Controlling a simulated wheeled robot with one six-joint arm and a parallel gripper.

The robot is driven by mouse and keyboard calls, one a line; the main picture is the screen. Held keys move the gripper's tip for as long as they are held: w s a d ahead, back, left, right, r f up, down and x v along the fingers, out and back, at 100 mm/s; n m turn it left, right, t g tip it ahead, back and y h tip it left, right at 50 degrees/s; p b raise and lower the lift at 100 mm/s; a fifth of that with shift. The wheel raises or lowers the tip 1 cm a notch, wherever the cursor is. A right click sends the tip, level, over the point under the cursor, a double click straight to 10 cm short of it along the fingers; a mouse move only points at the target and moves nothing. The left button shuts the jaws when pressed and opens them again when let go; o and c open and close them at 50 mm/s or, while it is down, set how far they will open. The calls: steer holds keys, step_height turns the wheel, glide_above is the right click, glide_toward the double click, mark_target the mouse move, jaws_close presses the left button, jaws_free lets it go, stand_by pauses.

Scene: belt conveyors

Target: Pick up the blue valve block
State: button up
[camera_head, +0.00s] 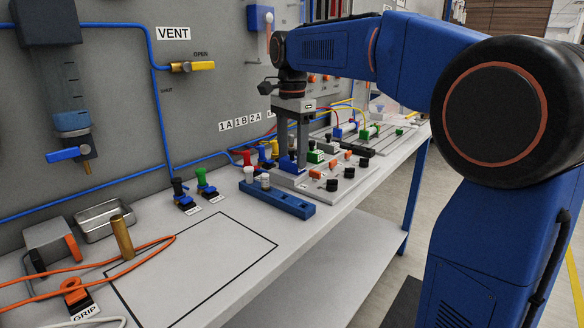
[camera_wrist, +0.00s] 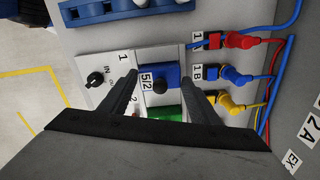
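The blue valve block (camera_wrist: 172,71), marked 5/2 and with a dark round knob, sits on a light plate in the wrist view. My gripper (camera_wrist: 159,82) is open, with one dark finger at each side of the block. I cannot tell whether the fingers touch it. In the head view my gripper (camera_head: 292,155) points straight down over the plate, and the blue valve block (camera_head: 287,164) shows low at its fingertips, partly hidden by them.
A green block (camera_wrist: 165,112) is close beside the blue one. Red (camera_wrist: 232,41), blue and yellow hose plugs stand to its right in the wrist view. A long blue bar (camera_head: 277,200) with white knobs lies in front of the plate.

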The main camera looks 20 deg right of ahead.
mark_target(292, 150)
steer(key=shift+r, duration=6.9)
steer(key=shift+r, duration=0.1)
